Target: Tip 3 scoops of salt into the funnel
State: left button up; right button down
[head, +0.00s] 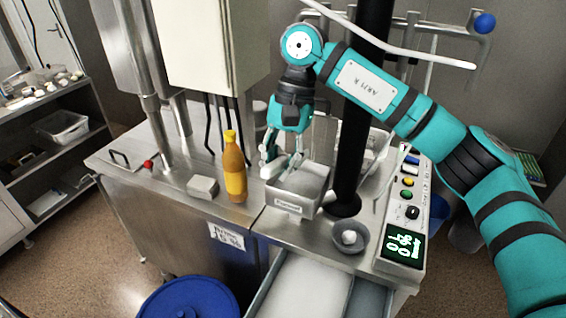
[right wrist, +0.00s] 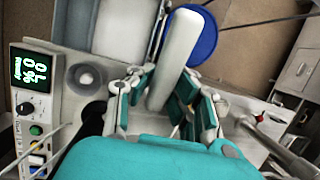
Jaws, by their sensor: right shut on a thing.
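My right gripper (head: 284,160) reaches down from its teal arm at the back edge of a steel, square-topped funnel (head: 288,207) with a white label. In the right wrist view, the fingers (right wrist: 163,105) are closed around a long white thing (right wrist: 177,50), which looks like the scoop or its handle. In the head view the fingers and funnel rim hide most of it, and I cannot tell whether it holds salt. White salt (head: 300,289) fills an open bin at the front; it also shows in the right wrist view (right wrist: 125,27). My left gripper is not in view.
An orange bottle (head: 234,170) and a grey block (head: 202,187) stand left of the funnel. A small grey bowl (head: 350,237) and a control box (head: 400,225) are to the right. A black column (head: 352,150) rises close by. A blue lid (head: 188,300) is below.

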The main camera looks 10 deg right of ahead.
jog(key=s+a+r+b, duration=0.1)
jog(key=s+a+r, duration=0.1)
jog(key=s, duration=0.4)
jog(key=shift+a+r, duration=0.15)
jog(key=shift+a, duration=0.65)
